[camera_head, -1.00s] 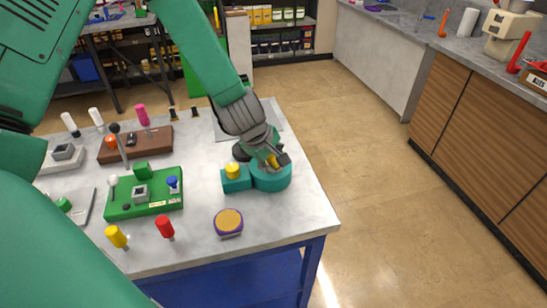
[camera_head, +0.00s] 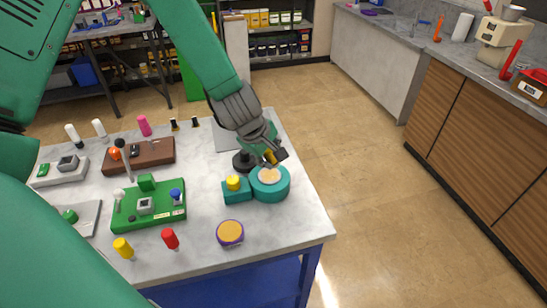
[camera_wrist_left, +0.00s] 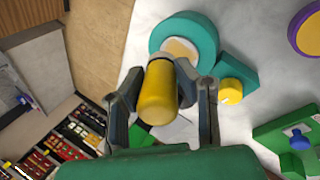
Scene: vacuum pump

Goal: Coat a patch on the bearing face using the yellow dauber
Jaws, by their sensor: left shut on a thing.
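The teal pump body (camera_head: 270,193) stands near the right edge of the grey table. Its round, pale tan bearing face (camera_head: 268,175) points up; I cannot tell whether any of it is coated. A yellow cap (camera_head: 233,182) sits on the pump's side block. My left gripper (camera_head: 273,155) is shut on the yellow dauber (camera_head: 270,157), just above and behind the face. In the left wrist view, the dauber (camera_wrist_left: 158,95) is between both fingers, and its far end overlaps the edge of the bearing face (camera_wrist_left: 181,47). Whether it touches is unclear. My right gripper is out of view.
A purple-rimmed round tin (camera_head: 230,233) is in front of the pump. A green fixture board (camera_head: 150,212), a brown block (camera_head: 140,155) and red (camera_head: 170,238) and yellow (camera_head: 123,247) handled tools lie to the left. The table's right edge is close to the pump.

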